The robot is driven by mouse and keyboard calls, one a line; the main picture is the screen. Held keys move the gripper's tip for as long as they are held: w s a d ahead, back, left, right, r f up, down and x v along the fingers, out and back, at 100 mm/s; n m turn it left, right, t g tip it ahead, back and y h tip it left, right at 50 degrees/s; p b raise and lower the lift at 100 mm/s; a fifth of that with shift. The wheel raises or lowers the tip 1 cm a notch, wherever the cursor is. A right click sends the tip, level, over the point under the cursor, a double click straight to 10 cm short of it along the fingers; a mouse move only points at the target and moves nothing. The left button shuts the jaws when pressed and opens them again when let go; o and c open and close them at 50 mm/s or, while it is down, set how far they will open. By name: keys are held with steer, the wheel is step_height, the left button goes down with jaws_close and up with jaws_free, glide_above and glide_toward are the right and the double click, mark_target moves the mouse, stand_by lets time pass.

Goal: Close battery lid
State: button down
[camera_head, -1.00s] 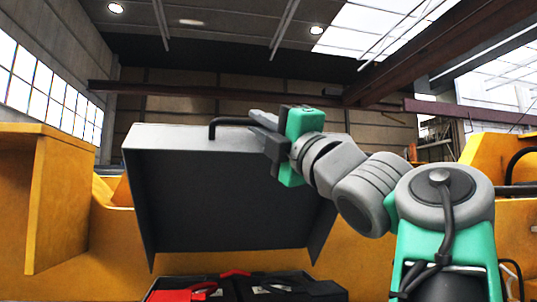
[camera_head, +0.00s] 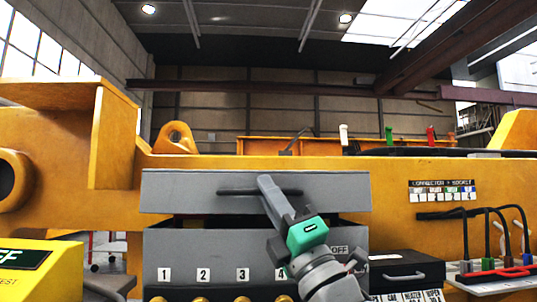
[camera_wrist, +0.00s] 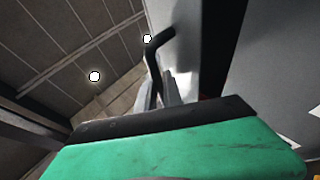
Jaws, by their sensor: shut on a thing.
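The battery lid (camera_head: 170,190) is a grey panel over the grey battery box (camera_head: 205,247) in the head view. It is tilted nearly down, with a dark gap between its lower edge and the box. My gripper (camera_head: 272,196) is shut on the lid's black bar handle (camera_head: 235,192), at the right part of the bar. In the wrist view the handle (camera_wrist: 157,45) rises between the fingers, beside the grey lid (camera_wrist: 183,38). The batteries inside the box are hidden.
A small black case (camera_head: 405,270) stands to the right of the box. Coloured connectors with cables (camera_head: 490,235) are at the far right. A yellow box (camera_head: 35,268) is at the lower left. Yellow machine framework (camera_head: 400,185) stands behind.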

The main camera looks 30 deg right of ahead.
steer(key=shift+w+d+f, duration=0.1)
steer(key=shift+f, duration=0.75)
steer(key=shift+w+d+f, duration=0.1)
steer(key=shift+f, duration=0.75)
steer(key=shift+f, duration=0.1)
steer(key=c, duration=1.8)
jaws_free()
